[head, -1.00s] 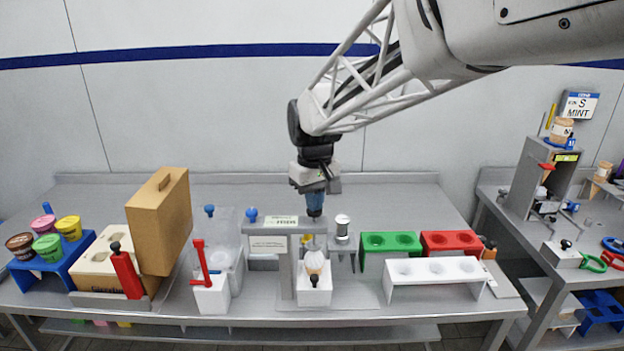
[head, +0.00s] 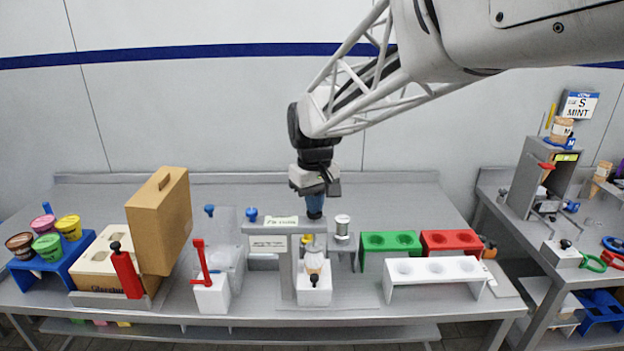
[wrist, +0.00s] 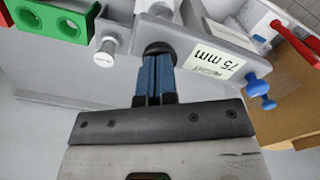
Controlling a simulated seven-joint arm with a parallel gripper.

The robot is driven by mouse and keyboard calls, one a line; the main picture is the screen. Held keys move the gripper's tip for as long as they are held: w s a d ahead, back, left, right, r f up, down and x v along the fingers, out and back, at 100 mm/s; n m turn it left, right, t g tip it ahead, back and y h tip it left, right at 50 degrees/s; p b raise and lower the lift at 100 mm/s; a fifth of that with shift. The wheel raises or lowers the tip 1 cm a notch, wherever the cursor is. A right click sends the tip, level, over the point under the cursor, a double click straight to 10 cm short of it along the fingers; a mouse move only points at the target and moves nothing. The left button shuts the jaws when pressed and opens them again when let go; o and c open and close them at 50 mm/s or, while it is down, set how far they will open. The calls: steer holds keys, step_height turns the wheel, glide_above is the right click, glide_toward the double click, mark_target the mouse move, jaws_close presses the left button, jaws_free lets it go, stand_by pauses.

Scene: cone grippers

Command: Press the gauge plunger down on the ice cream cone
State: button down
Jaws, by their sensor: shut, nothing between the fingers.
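The ice cream cone (head: 314,265) stands in a small white block holder (head: 314,297) under the arm of the grey gauge stand (head: 284,272). The stand carries a paper label, which reads "75 mm" in the wrist view (wrist: 215,60). My gripper (head: 315,214) points down over the stand's top arm, with its blue fingers shut together. In the wrist view the fingertips (wrist: 158,54) meet a dark round knob, which looks like the plunger top; the fingers hide most of it. The plunger's lower end and its contact with the cone are not clear.
A silver-topped post (head: 342,226) stands just right of my gripper. Green (head: 390,241), red (head: 452,241) and white (head: 435,270) racks stand to the right. A red-handled white block (head: 211,294) and a tan case (head: 160,222) are at the left. The back of the table is clear.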

steer(key=shift+r, duration=0.15)
step_height(320, 180, up, 13)
stand_by(1.9)
steer(key=s+d+f+m+t, duration=0.1)
steer(key=s+d+f+m, duration=0.1)
steer(key=s+d+f, duration=0.3)
steer(key=s+d+f+m, duration=0.2)
steer(key=s+d+f, duration=0.3)
steer(key=s, duration=0.9)
steer(key=s+d+f+m+t, duration=0.1)
steer(key=s+d+f, duration=0.4)
steer(key=s, duration=0.5)
steer(key=shift+d+m+t, duration=0.3)
steer(key=shift+d+m, duration=0.3)
steer(key=shift+d, duration=0.6)
